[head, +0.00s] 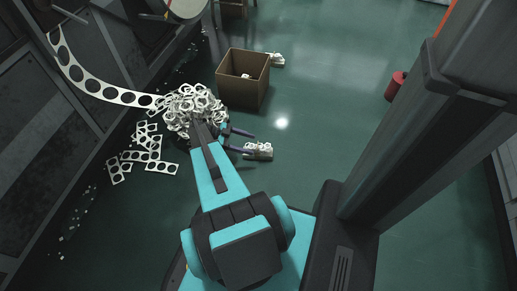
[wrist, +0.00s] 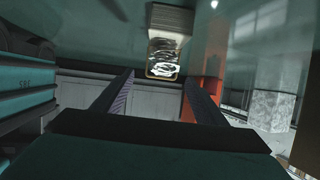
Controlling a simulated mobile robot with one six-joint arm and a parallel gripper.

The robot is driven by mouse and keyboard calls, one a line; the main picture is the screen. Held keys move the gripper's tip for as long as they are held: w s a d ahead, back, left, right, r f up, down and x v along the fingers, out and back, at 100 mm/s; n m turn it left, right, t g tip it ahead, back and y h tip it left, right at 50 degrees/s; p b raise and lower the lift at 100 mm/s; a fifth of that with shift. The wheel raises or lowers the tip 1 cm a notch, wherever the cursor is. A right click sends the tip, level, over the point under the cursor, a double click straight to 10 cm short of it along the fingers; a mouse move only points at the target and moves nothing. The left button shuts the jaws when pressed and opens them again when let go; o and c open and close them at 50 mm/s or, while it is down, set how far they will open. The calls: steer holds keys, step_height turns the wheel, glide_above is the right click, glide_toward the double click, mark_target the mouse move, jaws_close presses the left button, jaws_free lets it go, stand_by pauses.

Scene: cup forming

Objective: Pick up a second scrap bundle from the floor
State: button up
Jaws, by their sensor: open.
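A scrap bundle (head: 259,151), a small pale block with white ring scrap on top, lies on the green floor in the head view. My gripper (head: 250,143) is open, its two dark fingers spread and pointing right towards the bundle. In the wrist view a block with a light wavy face (wrist: 164,58), seemingly this bundle, shows beyond and between the fingertips (wrist: 157,76). The jaws hold nothing. I cannot tell the fingers' exact height over the floor.
A brown open box (head: 243,88) with pale scrap inside stands above my gripper in the head view. Another bundle (head: 277,60) lies behind it. A large scrap heap (head: 190,100) and loose perforated strips (head: 150,156) lie left. A red cylinder (head: 397,87) stands right.

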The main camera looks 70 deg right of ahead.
mark_target(258, 150)
steer(key=shift+s+f, duration=0.1)
steer(key=shift+s, duration=0.05)
steer(key=shift+b+x, duration=1.25)
steer(key=shift+x, duration=1.2)
steer(key=shift+d, duration=0.2)
steer(key=c, duration=1.2)
